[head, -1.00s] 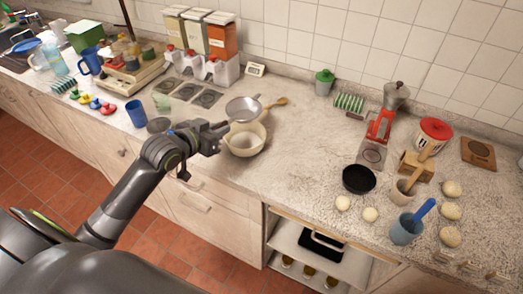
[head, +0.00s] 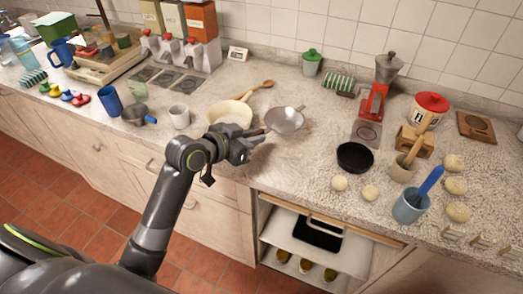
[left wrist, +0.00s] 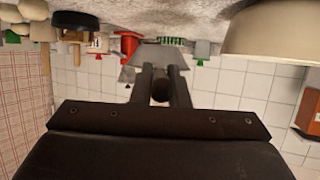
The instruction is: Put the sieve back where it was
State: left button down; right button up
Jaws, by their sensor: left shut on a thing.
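The grey metal sieve (head: 284,120) is to the right of the cream bowl (head: 230,114), over the speckled counter. I cannot tell whether it touches the counter. My left gripper (head: 247,145) is in front of the bowl, shut on the sieve's handle. In the left wrist view, which looks upside down, my fingers (left wrist: 160,88) close around the dark round handle end, with the grey sieve (left wrist: 160,54) beyond them. The bowl (left wrist: 275,35) shows at the upper right there. My right gripper is out of view.
A wooden spoon (head: 253,90) lies behind the bowl. A white mug (head: 180,116) and a small grey pan (head: 136,115) stand to the left. A black round dish (head: 354,157) and a red-based moka-topped device (head: 375,98) stand right.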

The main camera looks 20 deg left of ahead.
pick_arm(q)
jog(key=shift+f, duration=2.85)
jog(key=shift+f, duration=0.15)
jog(key=c, duration=1.4)
grip_release()
jog(key=shift+r, duration=0.25)
jog(key=v, duration=1.2)
jog(key=shift+b, duration=0.3)
jog(key=shift+f, duration=0.15)
